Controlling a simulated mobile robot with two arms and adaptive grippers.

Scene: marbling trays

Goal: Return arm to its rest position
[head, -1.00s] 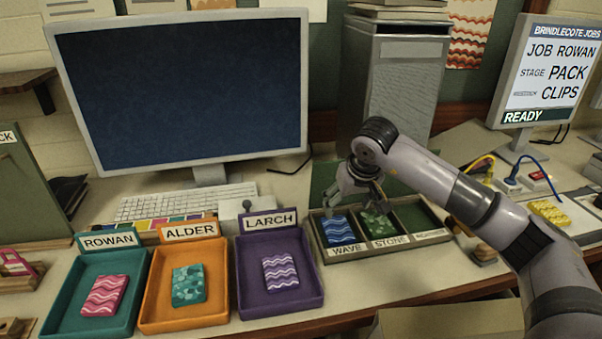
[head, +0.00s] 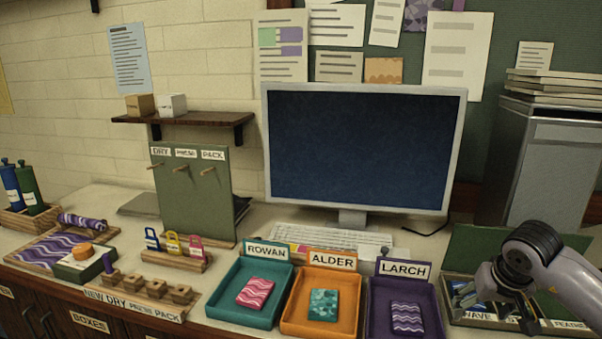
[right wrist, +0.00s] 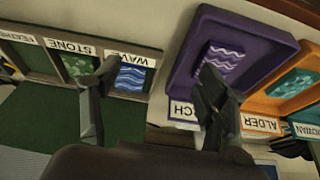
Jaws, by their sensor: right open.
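My right gripper (head: 500,305) is open and empty. In the head view it overlaps the sorting box (head: 465,319) with the WAVE, STONE and FEATHER compartments, hiding much of it. In the right wrist view its two fingers (right wrist: 158,72) are spread apart, with nothing between them. That view also shows the box upside down, with a blue wave piece (right wrist: 132,77) in WAVE and a green piece (right wrist: 78,66) in STONE. One finger covers part of the purple LARCH tray (right wrist: 187,90). My left gripper is not in view.
The LARCH (head: 376,312), ALDER (head: 290,320) and ROWAN (head: 225,312) trays each hold one patterned piece. A monitor (head: 360,150) and keyboard (head: 330,241) stand behind them. A green peg board (head: 195,205), coloured padlocks (head: 173,243) and a wooden block rack (head: 140,300) are to the left.

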